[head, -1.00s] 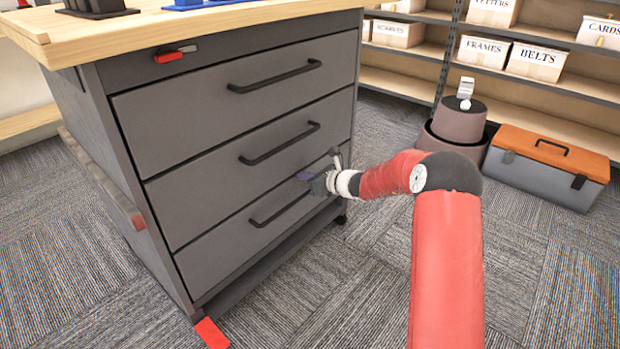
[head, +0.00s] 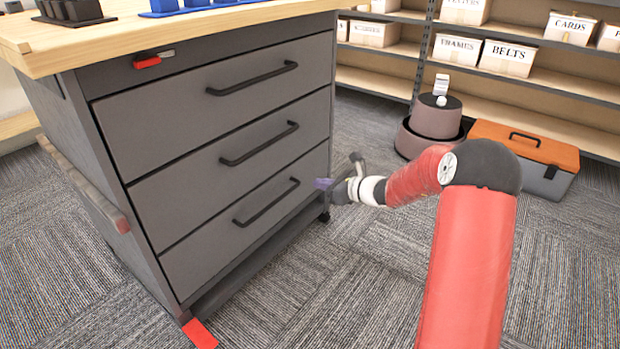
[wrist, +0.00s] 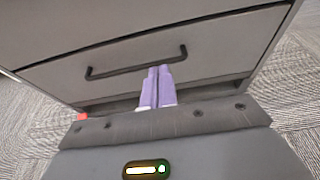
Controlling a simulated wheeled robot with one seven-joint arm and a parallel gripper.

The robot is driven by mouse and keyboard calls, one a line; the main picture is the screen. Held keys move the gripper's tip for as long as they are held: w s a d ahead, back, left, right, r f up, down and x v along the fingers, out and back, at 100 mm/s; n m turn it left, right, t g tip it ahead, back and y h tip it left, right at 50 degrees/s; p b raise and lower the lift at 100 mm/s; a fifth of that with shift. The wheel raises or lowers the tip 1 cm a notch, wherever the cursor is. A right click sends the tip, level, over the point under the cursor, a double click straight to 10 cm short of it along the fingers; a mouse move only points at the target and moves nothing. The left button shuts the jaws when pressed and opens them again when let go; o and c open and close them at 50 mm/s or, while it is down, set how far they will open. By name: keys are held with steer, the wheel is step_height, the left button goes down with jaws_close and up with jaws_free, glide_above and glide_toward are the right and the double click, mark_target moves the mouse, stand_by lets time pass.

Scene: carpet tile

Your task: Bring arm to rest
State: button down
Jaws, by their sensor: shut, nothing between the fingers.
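My gripper (head: 326,184) is at the end of my red arm, just right of the grey drawer cabinet (head: 215,150) in the head view. In the wrist view its purple fingers (wrist: 157,85) are together, with nothing between them. They point toward the bottom drawer and its dark bar handle (wrist: 135,62), with the fingertips appearing just below the handle. In the head view the bottom drawer handle (head: 267,203) is clear of the fingers. All three drawers look closed.
The cabinet carries a wooden top (head: 150,30). A red floor marker (head: 199,334) lies at its front corner. Carpet before the cabinet is clear.

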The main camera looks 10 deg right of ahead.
steer(key=s+a+r+n+g+h+p, duration=0.1)
steer(key=s+a+r+n+g+p, duration=0.15)
steer(key=s+r+n, duration=0.6)
steer(key=s+a+r+n+g+h+p, duration=0.15)
steer(key=s+a+r+n+g, duration=0.3)
steer(key=s, duration=0.75)
steer(key=s+d+r+n+t+h+p, duration=0.1)
steer(key=s+d+r+n+h, duration=0.1)
steer(key=s, duration=0.5)
steer(key=s+d+r+n+h+p, duration=0.1)
steer(key=s+d+r+n+h, duration=0.1)
steer(key=s+n, duration=0.5)
steer(key=s+d+r+n+t+h+p, duration=0.1)
steer(key=s+d+r+n+h, duration=0.2)
steer(key=s, duration=0.4)
steer(key=shift+s+d+n+t+h, duration=0.3)
steer(key=shift+d+n+h, duration=0.15)
steer(key=shift+d+n, duration=0.65)
steer(key=shift+d+r, duration=0.1)
steer(key=shift+d, duration=0.05)
